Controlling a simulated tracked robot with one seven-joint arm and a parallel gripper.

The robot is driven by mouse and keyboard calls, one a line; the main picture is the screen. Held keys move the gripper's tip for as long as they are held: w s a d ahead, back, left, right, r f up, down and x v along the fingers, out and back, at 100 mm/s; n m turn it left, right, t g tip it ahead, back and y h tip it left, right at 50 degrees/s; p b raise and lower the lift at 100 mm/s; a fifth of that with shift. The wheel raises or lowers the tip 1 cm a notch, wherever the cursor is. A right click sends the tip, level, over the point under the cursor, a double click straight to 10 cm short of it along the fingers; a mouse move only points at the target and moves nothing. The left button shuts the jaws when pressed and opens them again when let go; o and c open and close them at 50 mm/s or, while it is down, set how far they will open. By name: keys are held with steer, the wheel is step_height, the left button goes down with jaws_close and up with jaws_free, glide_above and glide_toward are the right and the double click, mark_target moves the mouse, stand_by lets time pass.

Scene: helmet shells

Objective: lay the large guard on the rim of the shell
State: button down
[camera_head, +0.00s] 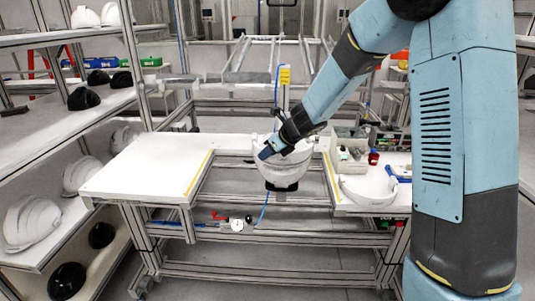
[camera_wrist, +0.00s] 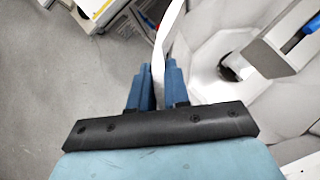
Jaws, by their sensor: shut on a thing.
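The shell (camera_head: 284,176) is a white bowl, open side up, on a dark support in the gap between two white worktops. Its pale inside with a dark round hole fills the right of the wrist view (camera_wrist: 205,65). My gripper (camera_head: 266,153) is at the shell's upper left rim. In the wrist view my gripper (camera_wrist: 157,78) is shut on a thin white piece, seen edge-on, which I take as the large guard (camera_wrist: 170,25). The guard runs up from the blue fingers beside the shell. Whether it touches the rim I cannot tell.
A white curved piece (camera_head: 368,190) lies on the right worktop near a grey bin (camera_head: 350,148) and a red object (camera_head: 373,158). The left worktop (camera_head: 145,170) is clear. Shelves at far left hold white and black helmet shells. A yellow-topped post (camera_head: 284,78) stands behind.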

steer(key=c, duration=1)
jaws_free()
steer(key=v, duration=1.3)
steer(key=shift+s+d+r, duration=0.1)
steer(key=shift+s+d, duration=0.1)
